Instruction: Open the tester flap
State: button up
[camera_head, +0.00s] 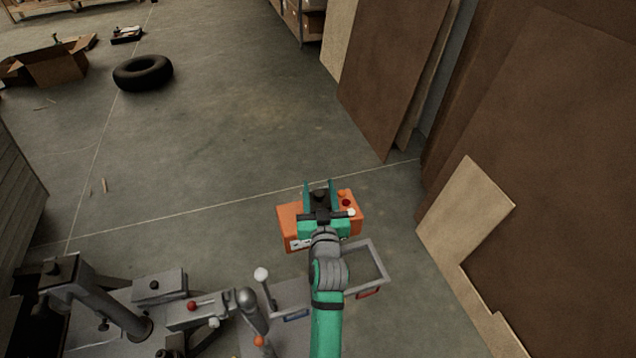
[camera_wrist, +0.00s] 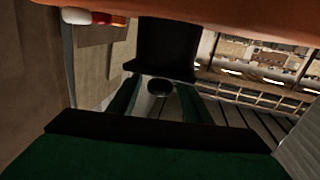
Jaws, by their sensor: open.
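The orange tester box (camera_head: 289,222) is at the lower middle of the head view, partly hidden under my arm. Its right side carries an orange, a red and a white button (camera_head: 351,212). My gripper (camera_head: 319,186) is over the box, its two green fingers apart and pointing to the box's far side. In the wrist view, the box's orange surface (camera_wrist: 230,12) fills the top edge. A black panel (camera_wrist: 165,45) extends from it toward the space between the open fingers (camera_wrist: 157,98). It may be the flap; I cannot tell whether the fingers touch it.
A grey open tray (camera_head: 378,262) is just right of my arm. Grey machinery with levers (camera_head: 262,275) stands at the lower left. Brown boards (camera_head: 385,75) lean at the right. A tire (camera_head: 143,73) lies far left. The floor beyond the box is clear.

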jog(key=shift+w+a, duration=0.15)
jog(key=shift+w, duration=1.15)
grip_shut()
jog(key=shift+w, duration=0.1)
